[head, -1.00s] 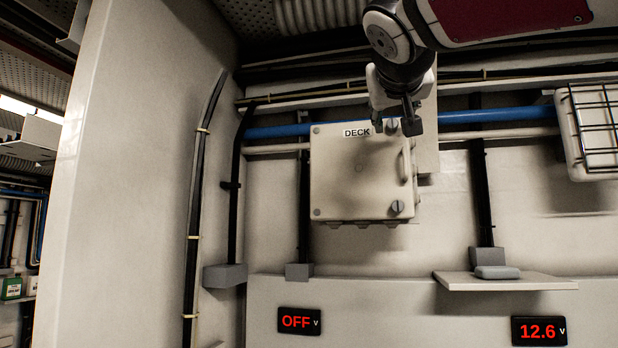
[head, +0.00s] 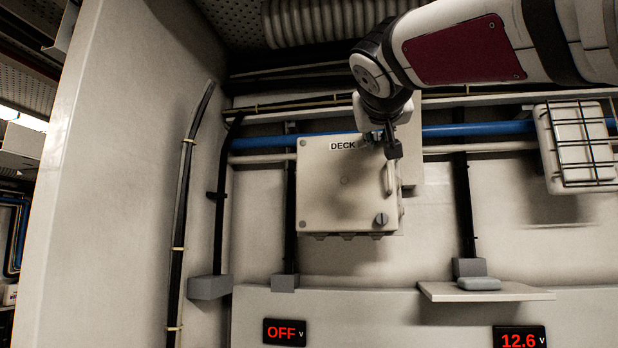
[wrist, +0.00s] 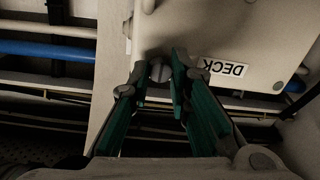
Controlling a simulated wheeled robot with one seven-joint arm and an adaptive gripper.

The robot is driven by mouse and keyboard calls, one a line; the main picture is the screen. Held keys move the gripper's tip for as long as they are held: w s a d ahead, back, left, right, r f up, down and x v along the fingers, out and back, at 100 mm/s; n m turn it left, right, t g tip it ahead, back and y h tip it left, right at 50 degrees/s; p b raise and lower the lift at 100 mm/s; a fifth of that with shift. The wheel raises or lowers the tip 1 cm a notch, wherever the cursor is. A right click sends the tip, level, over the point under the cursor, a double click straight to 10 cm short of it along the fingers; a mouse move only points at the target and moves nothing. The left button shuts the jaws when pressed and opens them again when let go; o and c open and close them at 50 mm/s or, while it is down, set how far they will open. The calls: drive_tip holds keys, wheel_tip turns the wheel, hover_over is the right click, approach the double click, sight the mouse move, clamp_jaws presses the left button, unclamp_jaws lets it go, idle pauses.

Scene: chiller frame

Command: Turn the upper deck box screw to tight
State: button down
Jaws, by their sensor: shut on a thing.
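The deck box (head: 335,190) is a pale square box with a DECK label (head: 342,145) on the wall. Its upper screw (wrist: 160,71) is a grey slotted head at the box's upper right corner. My gripper (wrist: 161,68) has its two green-padded fingers on either side of this screw, shut on it. In the head view my gripper (head: 385,142) largely hides the upper screw. The lower screw (head: 381,219) is a grey slotted head at the lower right corner, clear of my gripper.
A handle (head: 390,178) stands out at the box's right edge. A blue pipe (head: 480,130) runs behind. A caged lamp (head: 578,145) is at right, above a small shelf (head: 485,292). Displays read OFF (head: 285,332) and 12.6 (head: 520,340). The wall below the box is clear.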

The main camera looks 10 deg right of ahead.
drive_tip(key=shift+b, duration=0.3)
drive_tip(key=m+b, duration=0.3)
drive_tip(key=b, duration=0.1)
drive_tip(key=shift+w+f+m, duration=0.15)
drive_tip(key=shift+m, duration=0.25)
drive_tip(key=m+b, duration=0.3)
drive_tip(key=m, duration=0.1)
drive_tip(key=shift+m, duration=0.3)
drive_tip(key=m+b, duration=0.2)
drive_tip(key=m, duration=0.2)
drive_tip(key=shift+m, duration=0.3)
drive_tip(key=shift+m+h+b, duration=0.3)
drive_tip(key=shift+m+b, duration=0.1)
drive_tip(key=shift+m, duration=2.3)
drive_tip(key=c, duration=1.5)
unclamp_jaws()
drive_tip(key=shift+o, duration=0.2)
